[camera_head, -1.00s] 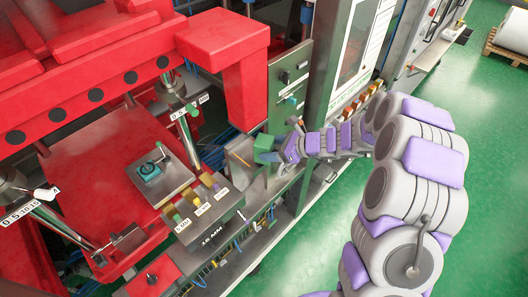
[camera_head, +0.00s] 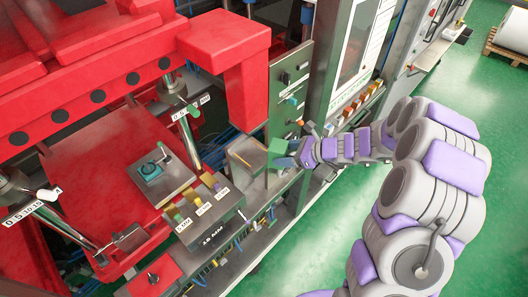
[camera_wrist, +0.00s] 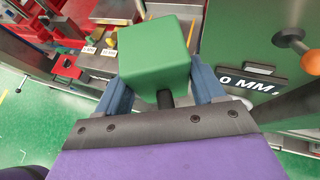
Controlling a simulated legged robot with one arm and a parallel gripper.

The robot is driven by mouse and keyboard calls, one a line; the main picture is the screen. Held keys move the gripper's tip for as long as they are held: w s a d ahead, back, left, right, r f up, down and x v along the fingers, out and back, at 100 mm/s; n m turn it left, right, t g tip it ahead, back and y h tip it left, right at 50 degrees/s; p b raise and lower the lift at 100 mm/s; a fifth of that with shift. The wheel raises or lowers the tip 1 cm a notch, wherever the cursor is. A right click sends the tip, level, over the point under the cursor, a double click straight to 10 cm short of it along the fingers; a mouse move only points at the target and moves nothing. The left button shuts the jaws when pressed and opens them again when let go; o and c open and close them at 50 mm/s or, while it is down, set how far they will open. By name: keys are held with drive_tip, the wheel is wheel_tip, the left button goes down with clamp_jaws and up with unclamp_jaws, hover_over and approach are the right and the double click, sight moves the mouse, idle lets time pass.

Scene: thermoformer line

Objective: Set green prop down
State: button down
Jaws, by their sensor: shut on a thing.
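The green prop is a green block (camera_head: 277,147) with a dark stem below it, seen clearly in the wrist view (camera_wrist: 155,55). My gripper (camera_head: 285,160) is shut on it; the blue fingers stand on either side of the prop in the wrist view (camera_wrist: 160,90). In the head view, the prop is at the right end of the grey machine ledge (camera_head: 262,205), beside an upright metal plate (camera_head: 245,157). I cannot tell whether the prop touches the ledge, as my gripper hides its underside.
A block with several small coloured, labelled pieces (camera_head: 205,205) sits left on the ledge. A metal plate with a teal dial (camera_head: 153,172) lies farther left. The red press frame (camera_head: 245,95) overhangs behind. A green panel with an orange knob (camera_wrist: 289,35) stands close on the right.

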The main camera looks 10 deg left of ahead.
drive_tip(key=shift+s+d+p, duration=0.15)
drive_tip(key=shift+s+d, duration=0.1)
drive_tip(key=shift+d, duration=0.6)
drive_tip(key=shift+s+d+p, duration=0.15)
drive_tip(key=shift+s+d, duration=0.1)
drive_tip(key=shift+d, duration=0.6)
drive_tip(key=shift+a, duration=0.1)
